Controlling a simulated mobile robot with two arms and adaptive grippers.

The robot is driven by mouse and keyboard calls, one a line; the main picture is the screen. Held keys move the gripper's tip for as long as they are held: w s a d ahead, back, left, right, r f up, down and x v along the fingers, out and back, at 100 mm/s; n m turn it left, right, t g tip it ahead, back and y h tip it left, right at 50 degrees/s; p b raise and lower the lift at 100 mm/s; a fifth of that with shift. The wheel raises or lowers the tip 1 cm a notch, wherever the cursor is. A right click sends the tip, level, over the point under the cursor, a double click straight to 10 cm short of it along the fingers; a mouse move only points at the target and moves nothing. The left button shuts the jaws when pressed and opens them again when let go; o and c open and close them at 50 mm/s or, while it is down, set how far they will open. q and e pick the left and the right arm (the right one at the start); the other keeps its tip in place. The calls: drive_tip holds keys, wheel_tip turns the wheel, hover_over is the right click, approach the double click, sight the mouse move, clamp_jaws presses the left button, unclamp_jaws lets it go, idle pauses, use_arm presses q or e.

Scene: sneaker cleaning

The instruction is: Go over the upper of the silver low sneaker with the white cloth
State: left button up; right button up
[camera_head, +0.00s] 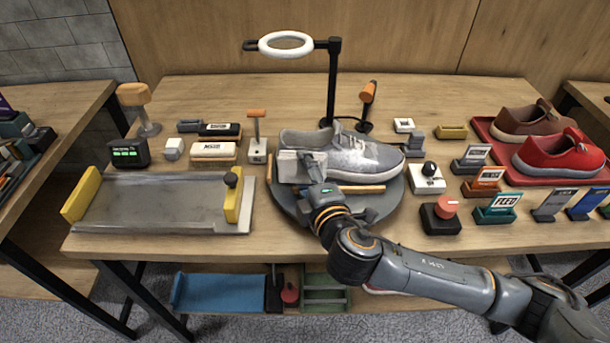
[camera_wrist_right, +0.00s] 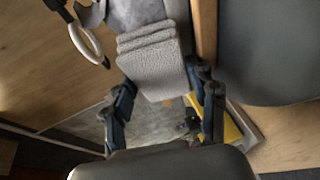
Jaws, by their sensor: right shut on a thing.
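The silver low sneaker (camera_head: 352,158) sits on a round dark stand (camera_head: 288,205) in the middle of the table, toe to the right. My right gripper (camera_head: 313,165) is at its left, heel end, shut on the folded white cloth (camera_head: 288,167). In the right wrist view the cloth (camera_wrist_right: 155,62) shows as a thick grey-white folded pad between the two fingers. Part of the sneaker (camera_wrist_right: 135,12) shows just beyond it. The cloth overlaps the heel side in the head view; I cannot tell whether they touch. My left gripper is not in view.
A ring lamp (camera_head: 286,44) on a black post stands behind the sneaker. A grey tray (camera_head: 150,200) with yellow ends lies left. Brushes (camera_head: 213,150), a knobbed block (camera_head: 427,178) and small labelled holders stand around. A red tray with red sneaker (camera_head: 560,155) and brown sneaker is right.

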drive_tip(key=shift+w+f, duration=0.1)
drive_tip(key=shift+w, duration=0.4)
idle(0.4)
drive_tip(key=shift+d, duration=0.1)
